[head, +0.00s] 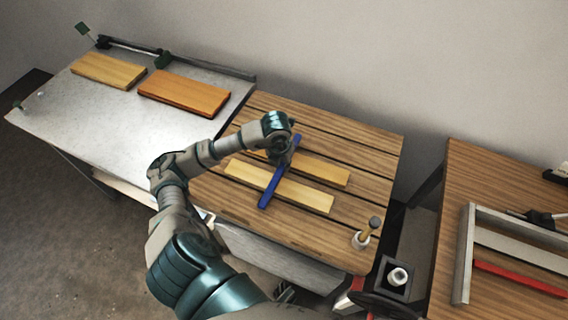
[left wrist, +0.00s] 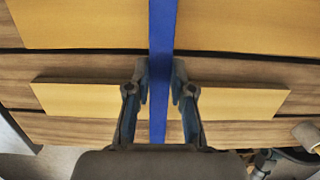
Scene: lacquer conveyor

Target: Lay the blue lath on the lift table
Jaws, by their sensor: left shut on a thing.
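The blue lath (head: 270,190) is a long narrow strip over the slatted wooden table (head: 350,135). My left gripper (head: 283,156) is shut on it near its far end. In the left wrist view the lath (left wrist: 162,40) runs upright between the fingers of the gripper (left wrist: 161,85). It crosses above two pale yellow boards, the nearer one (head: 312,197) and the farther one (head: 328,172). I cannot tell whether it touches them. The frames do not make clear which table is the lift table. My right gripper cannot be made out.
A metal table (head: 110,115) at left holds a yellow board (head: 108,70) and an orange board (head: 183,93). A right-hand wooden table (head: 480,165) carries a grey frame (head: 466,255) and red strip (head: 520,278).

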